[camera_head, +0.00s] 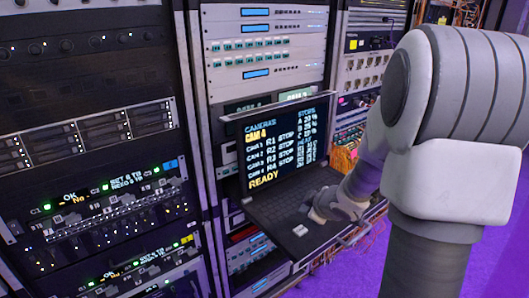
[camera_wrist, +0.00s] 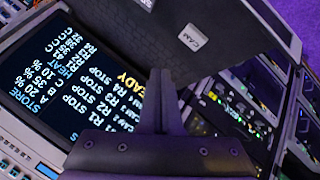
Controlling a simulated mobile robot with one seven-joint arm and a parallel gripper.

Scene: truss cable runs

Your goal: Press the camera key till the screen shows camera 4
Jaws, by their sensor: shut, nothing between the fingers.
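The screen (camera_head: 280,148) on the pull-out console shows "CAMERAS" with "CAM 4" in yellow below it. Rows for several cameras each read STOP, and a yellow "READY" stands at the bottom. The screen also shows sideways in the wrist view (camera_wrist: 85,85). The camera key (camera_head: 300,230) is a small pale key on the dark console deck; in the wrist view it is marked "CAM" (camera_wrist: 191,38). My gripper (camera_head: 316,214) is shut and empty above the deck, just right of the key. Its fingertips (camera_wrist: 162,72) do not cover the key. I cannot tell the exact height.
The dark console deck (camera_head: 275,208) juts out of the rack below the screen. A rack of drives and lit panels (camera_head: 90,140) stands at the left. Cables (camera_head: 343,162) hang right of the screen, near my arm. Purple floor shows at the lower right.

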